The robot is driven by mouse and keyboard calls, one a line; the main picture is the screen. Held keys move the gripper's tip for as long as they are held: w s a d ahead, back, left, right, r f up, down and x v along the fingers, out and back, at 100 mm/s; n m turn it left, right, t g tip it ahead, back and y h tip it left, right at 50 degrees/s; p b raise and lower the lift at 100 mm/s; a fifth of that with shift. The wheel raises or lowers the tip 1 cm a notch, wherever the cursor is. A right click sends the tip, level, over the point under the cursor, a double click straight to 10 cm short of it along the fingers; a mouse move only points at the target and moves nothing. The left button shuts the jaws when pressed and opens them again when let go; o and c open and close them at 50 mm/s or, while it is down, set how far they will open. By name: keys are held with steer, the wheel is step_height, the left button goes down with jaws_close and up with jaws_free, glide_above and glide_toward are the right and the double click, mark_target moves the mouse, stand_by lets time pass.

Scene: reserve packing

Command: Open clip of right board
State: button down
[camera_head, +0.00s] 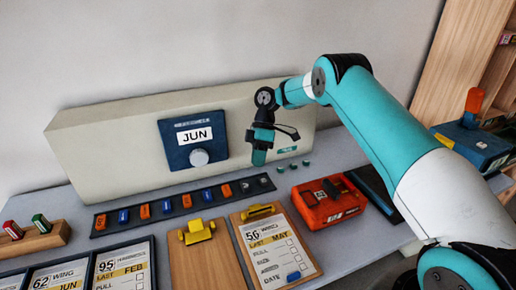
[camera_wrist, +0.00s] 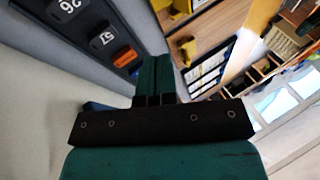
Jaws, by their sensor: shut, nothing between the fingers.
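The right board (camera_head: 234,238) is a brown clipboard lying on the grey table. Its yellow clip (camera_head: 258,211) lies low across the top edge, above a card (camera_head: 275,250) reading 56 and LAST MAY. The left board (camera_head: 180,262) lies beside it, bare, with a yellow clip (camera_head: 197,231) that stands higher. My gripper (camera_head: 259,157) points down in front of the beige box, above and behind the right board, apart from its clip. Its teal fingers also show in the wrist view (camera_wrist: 152,78); they are together and empty. A yellow piece (camera_wrist: 188,50) shows past them; I cannot tell which clip it is.
A dark strip (camera_head: 100,221) with orange and blue tags runs behind the boards. A beige box (camera_head: 110,150) with a JUN dial (camera_head: 199,157) stands behind it. An orange-red device (camera_head: 318,215) sits close to the right board. Framed cards (camera_head: 124,268) lie at left.

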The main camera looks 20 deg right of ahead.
steer(key=p+v, duration=0.2)
steer(key=p, duration=0.4)
steer(key=shift+w+a+r, duration=0.1)
steer(key=shift+w, duration=0.15)
steer(key=shift+p, duration=0.6)
steer(key=s+a+r+m+t+b, duration=0.15)
steer(key=s+a+r, duration=0.3)
steer(key=r, duration=0.55)
steer(key=s+a+r+m, duration=0.35)
steer(key=a+r, duration=0.25)
steer(key=r, duration=0.4)
steer(key=s+a+r+m+t+b, duration=0.15)
steer(key=s+r, duration=0.45)
steer(key=s, duration=0.7)
steer(key=s+d+f+m+t, duration=0.1)
steer(key=s+m, duration=0.1)
steer(key=s, duration=1.3)
steer(key=shift+d+f+b, duration=0.15)
steer(key=shift+f+b, duration=0.1)
steer(key=shift+b, duration=0.05)
